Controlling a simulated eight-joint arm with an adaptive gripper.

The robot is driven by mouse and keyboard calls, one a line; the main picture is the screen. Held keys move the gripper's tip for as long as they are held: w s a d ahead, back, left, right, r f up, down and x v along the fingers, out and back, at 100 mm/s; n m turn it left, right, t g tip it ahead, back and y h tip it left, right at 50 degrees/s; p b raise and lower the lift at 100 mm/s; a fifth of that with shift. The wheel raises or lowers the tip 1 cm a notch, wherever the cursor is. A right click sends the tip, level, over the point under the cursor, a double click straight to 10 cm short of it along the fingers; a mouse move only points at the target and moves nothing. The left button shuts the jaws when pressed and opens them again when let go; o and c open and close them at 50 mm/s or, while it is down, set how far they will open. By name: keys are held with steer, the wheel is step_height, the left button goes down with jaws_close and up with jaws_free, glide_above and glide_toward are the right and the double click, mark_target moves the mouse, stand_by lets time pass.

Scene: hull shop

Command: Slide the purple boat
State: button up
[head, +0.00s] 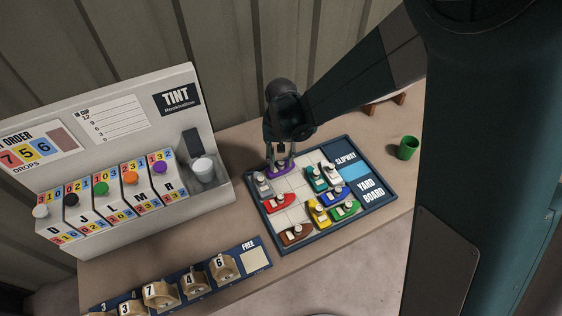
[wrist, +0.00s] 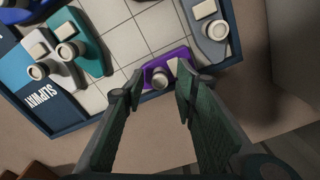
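The purple boat (head: 276,171) lies at the far edge of the yard board (head: 376,207), by the rim. My gripper (head: 283,166) is down at the boat. In the wrist view my gripper (wrist: 160,76) has its two fingers apart, with the peg between them and a gap showing. I cannot tell whether either finger touches the boat.
A grey boat (head: 262,184) and a red boat (head: 276,204) sit near it. Teal (head: 316,184), white, yellow (head: 314,215), green and brown boats share the board. The slipway (head: 347,163) is at the right. A green cup (head: 407,148) stands beyond the board.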

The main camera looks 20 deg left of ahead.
mark_target(283, 162)
step_height(283, 162, up, 11)
steer(key=shift+f, duration=0.2)
stand_by(0.5)
steer(key=shift+d, duration=0.1)
stand_by(0.4)
steer(key=s+d+r+m+t, duration=0.1)
steer(key=d+r, duration=0.3)
steer(key=d, duration=0.4)
steer(key=d+r+t+y, duration=0.1)
steer(key=d+r, duration=0.3)
steer(key=d, duration=0.3)
steer(key=s+d+r+m+t, duration=0.1)
steer(key=d+r, duration=0.4)
steer(key=d, duration=0.3)
steer(key=s+d+r+t, duration=0.1)
steer(key=s+d+t, duration=0.1)
steer(key=s+d, duration=0.4)
steer(key=s+d+r+m+t+h, duration=0.1)
steer(key=s+d, duration=0.5)
steer(key=d, duration=0.8)
steer(key=shift+r+m+t, duration=0.2)
steer(key=shift+m+t, duration=0.1)
steer(key=shift+t, duration=0.3)
